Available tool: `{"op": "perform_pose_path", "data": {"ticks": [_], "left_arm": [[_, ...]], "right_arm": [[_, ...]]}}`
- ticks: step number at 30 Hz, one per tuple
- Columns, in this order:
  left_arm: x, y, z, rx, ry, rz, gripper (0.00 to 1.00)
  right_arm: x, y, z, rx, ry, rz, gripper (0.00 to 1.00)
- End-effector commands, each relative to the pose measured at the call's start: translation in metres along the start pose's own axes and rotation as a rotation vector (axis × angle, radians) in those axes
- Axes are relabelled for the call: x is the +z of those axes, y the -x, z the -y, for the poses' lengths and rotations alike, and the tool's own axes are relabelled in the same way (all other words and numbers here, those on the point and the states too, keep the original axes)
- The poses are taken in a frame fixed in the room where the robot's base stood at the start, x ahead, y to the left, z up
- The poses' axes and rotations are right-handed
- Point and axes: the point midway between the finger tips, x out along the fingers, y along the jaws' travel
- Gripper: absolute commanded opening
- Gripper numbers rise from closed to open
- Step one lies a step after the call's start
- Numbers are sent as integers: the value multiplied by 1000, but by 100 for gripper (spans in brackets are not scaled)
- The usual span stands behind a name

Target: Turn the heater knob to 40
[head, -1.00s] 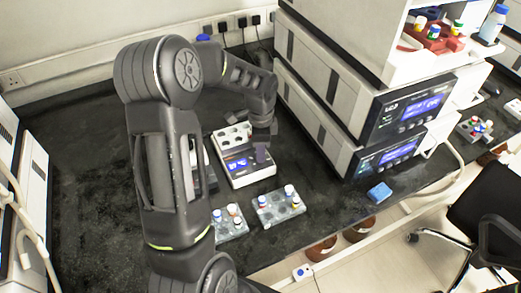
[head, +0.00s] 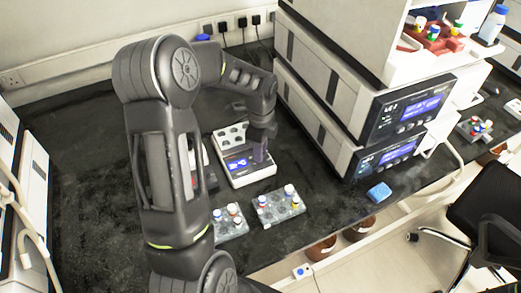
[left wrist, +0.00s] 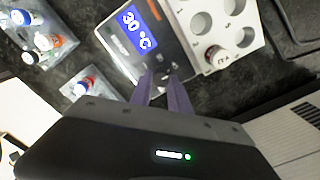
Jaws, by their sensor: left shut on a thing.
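The heater (head: 250,181) is a white block with a dark front panel and round wells, standing on the dark bench. Its blue display (left wrist: 137,27) reads 30 °C in the left wrist view. My left gripper (left wrist: 165,76) points down at the front panel beside the display, its purple fingers close together. It also shows in the head view (head: 261,158) at the heater's right front. It is shut on the knob, which is mostly hidden by the fingers. My right gripper is not in view.
A capped vial (left wrist: 217,55) sits in a heater well. Two grey racks with capped vials, one on the left (head: 231,228) and one on the right (head: 279,208), stand in front. Stacked instruments (head: 345,150) and a blue block (head: 379,192) are to the right. The bench's left side is clear.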

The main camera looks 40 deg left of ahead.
Motion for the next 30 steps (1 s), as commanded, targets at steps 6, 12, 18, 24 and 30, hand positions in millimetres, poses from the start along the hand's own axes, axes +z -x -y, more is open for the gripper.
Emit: {"op": "perform_pose_path", "data": {"ticks": [6, 12, 18, 24, 30], "left_arm": [[0, 1, 1, -3, 1, 0, 32], [0, 0, 0, -2, 1, 0, 44], [0, 1, 0, -1, 2, 0, 44], [0, 13, 1, -4, 1, 1, 44], [0, 45, 2, -5, 2, 0, 44]], "right_arm": [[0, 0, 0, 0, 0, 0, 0], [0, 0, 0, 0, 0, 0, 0], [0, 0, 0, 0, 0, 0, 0], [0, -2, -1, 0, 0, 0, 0], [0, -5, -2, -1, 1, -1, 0]]}}
